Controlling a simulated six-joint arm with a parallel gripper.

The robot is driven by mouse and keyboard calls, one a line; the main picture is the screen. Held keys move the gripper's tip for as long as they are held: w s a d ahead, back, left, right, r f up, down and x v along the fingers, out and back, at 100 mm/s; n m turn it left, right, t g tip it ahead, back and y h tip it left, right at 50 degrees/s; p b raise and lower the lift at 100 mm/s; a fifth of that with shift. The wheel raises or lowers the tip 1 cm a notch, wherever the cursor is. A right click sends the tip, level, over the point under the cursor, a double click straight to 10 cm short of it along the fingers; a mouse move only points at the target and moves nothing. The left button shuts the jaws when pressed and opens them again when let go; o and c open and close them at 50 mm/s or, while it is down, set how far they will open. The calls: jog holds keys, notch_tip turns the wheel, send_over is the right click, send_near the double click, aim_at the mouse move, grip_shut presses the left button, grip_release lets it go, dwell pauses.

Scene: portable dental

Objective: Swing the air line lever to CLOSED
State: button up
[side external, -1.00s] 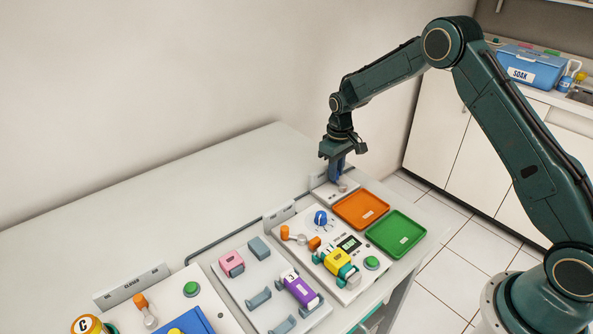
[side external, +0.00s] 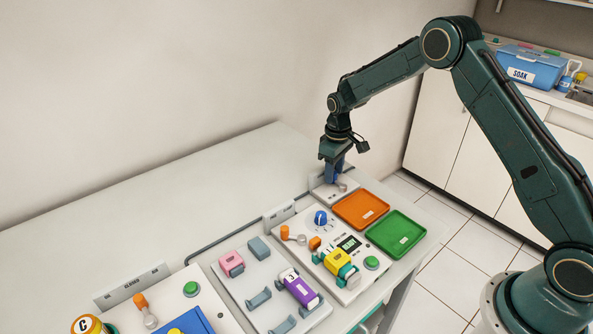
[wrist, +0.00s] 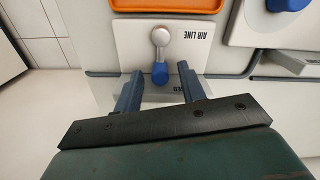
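The air line lever has a silver ball-topped arm (wrist: 160,40) and a blue end (wrist: 160,74). In the wrist view it stands on a white plate marked AIR LINE, its blue end pointing toward my gripper and the label strip. My gripper (wrist: 159,88) is open; its two dark blue fingers stand on either side of the blue end, with gaps visible. In the side external view my gripper (side external: 333,177) is low over the air line plate (side external: 345,196) and hides most of the lever. The label strip (wrist: 150,99) shows only part of a word, ending in "ED"; the rest is hidden.
An orange tray (side external: 361,226) and a green tray (side external: 413,234) lie beside the plate. A panel with a blue knob (side external: 321,217) and an orange-handled lever (side external: 285,233) stands nearer the camera. The back of the counter is clear.

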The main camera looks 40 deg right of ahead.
notch_tip(320, 180, up, 14)
dwell(1.0)
